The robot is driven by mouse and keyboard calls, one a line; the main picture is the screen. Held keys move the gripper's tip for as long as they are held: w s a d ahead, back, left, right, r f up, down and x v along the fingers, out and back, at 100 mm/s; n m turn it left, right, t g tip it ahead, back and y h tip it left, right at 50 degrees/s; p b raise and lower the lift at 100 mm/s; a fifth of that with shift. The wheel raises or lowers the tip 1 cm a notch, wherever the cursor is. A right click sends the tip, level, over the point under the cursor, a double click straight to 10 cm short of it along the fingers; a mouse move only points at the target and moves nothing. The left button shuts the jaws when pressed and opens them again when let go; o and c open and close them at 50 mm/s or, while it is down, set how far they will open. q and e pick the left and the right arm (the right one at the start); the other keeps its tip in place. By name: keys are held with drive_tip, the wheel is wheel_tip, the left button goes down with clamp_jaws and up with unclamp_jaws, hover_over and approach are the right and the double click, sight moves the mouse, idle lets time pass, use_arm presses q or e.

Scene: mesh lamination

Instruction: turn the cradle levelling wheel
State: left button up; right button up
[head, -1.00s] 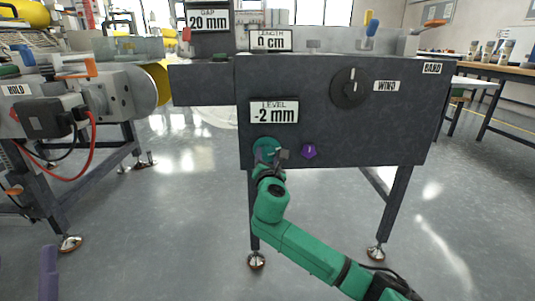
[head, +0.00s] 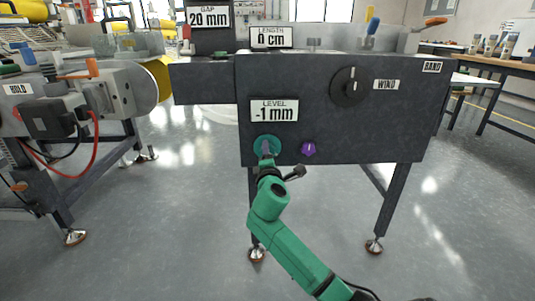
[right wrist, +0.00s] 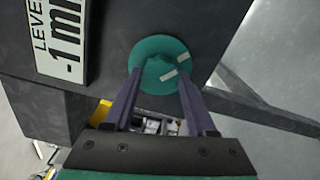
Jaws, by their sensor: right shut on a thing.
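The green levelling wheel (head: 267,146) is a round disc on the dark front panel, below the LEVEL display (head: 274,110), which reads -1 mm. My right gripper (head: 267,158) reaches it from below in the head view. In the right wrist view, the two purple fingers of my right gripper (right wrist: 160,76) are shut on the raised middle of the wheel (right wrist: 174,48). Two pale marks show on the wheel's face, tilted in that view. The fingertips partly cover the wheel in the head view. My left gripper is out of view.
A small purple knob (head: 309,149) sits just right of the wheel. A black WIND knob (head: 350,86) is higher on the panel. The GAP display (head: 208,17) reads 20 mm and the LENGTH display (head: 271,37) reads 0 cm. The floor below is open between the legs.

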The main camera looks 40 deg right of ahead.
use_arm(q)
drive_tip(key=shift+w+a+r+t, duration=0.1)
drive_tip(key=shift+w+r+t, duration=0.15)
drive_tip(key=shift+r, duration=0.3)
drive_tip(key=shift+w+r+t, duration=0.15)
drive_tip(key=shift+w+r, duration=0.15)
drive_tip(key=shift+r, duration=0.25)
use_arm(e)
drive_tip(key=shift+f+m, duration=0.15)
drive_tip(key=shift+m, duration=2.75)
drive_tip(key=o, duration=1.2)
drive_tip(key=shift+o, duration=0.8)
drive_tip(key=shift+s+a, duration=0.1)
